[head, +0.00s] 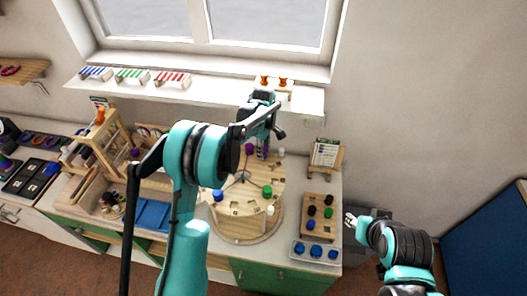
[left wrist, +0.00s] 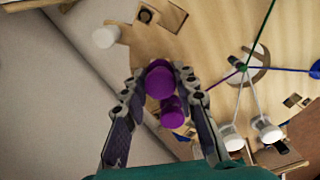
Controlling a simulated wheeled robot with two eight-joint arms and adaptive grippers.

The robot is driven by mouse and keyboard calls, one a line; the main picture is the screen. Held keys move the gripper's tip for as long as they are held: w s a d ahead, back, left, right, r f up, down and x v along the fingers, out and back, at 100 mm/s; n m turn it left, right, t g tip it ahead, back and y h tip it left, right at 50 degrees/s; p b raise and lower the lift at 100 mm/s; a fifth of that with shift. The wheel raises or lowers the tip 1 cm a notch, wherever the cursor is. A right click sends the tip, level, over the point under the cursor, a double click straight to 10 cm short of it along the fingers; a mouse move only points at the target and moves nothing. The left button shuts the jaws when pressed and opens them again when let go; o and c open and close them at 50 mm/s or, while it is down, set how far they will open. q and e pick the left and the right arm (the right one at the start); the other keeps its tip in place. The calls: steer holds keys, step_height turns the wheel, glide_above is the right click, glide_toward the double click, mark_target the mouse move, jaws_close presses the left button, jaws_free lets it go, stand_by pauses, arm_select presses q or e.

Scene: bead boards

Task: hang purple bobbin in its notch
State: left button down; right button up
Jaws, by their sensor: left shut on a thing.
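The purple bobbin (left wrist: 160,82) is between the fingertips of my left gripper (left wrist: 161,88) in the left wrist view. The fingers are shut on it, with its two purple ends showing. Behind it is the round wooden board (left wrist: 205,50) with square notches near its rim. In the head view my left gripper (head: 263,138) points down over the far edge of the board (head: 238,228). Whether the bobbin touches a notch is not clear. My right gripper (head: 350,219) is low at the right, beside the counter, too small to read.
A green bobbin (head: 267,191), a blue bobbin (head: 218,195) and white bobbins (head: 270,210) hang around the board, with threads running to its centre. A wooden rack (head: 318,213) and a tray of blue pieces (head: 315,252) stand right. A card stand (head: 326,153) is behind. A window shelf (head: 215,92) runs above.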

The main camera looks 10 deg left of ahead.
arm_select(q)
steer(key=shift+w+f, duration=0.1)
steer(key=shift+f, duration=0.25)
steer(key=shift+f, duration=0.1)
steer(key=c, duration=1.6)
jaws_free()
steer(key=o, duration=0.4)
